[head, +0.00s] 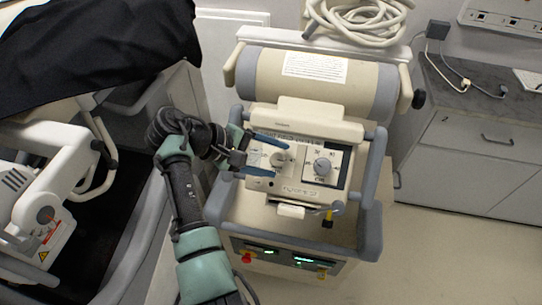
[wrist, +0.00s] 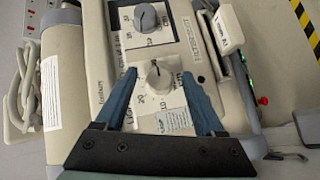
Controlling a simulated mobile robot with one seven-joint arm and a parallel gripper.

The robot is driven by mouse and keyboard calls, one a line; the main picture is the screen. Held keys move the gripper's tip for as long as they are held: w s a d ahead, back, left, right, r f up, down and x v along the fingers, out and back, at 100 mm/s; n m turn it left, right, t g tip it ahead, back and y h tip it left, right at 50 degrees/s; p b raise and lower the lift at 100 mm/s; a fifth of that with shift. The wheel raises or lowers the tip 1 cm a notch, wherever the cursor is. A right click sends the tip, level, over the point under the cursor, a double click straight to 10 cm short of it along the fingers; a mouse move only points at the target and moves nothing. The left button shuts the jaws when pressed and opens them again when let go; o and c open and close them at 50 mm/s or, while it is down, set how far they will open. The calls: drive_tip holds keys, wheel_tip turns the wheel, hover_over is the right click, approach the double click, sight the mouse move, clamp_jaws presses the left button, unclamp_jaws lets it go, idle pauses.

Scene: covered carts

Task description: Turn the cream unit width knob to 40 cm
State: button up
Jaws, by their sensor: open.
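The cream unit (head: 318,75) stands in the middle of the head view, its control panel facing up. A light grey knob (head: 279,158) sits on the left of the panel; it also shows in the wrist view (wrist: 158,78), with small printed numbers around it, one like 20.
A grey handle rail (head: 376,165) runs along the panel's right side. A yellow-and-black key-like part (head: 328,218) stands at its front. Coiled cable (head: 360,20) lies behind. A black-draped machine stands left, a grey-topped cabinet (head: 480,130) right. Floor at lower right is clear.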

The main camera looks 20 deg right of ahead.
drive_tip(key=b+v, duration=0.1)
drive_tip(key=v, duration=1.2)
drive_tip(key=shift+b, duration=0.3)
drive_tip(key=shift+s, duration=0.1)
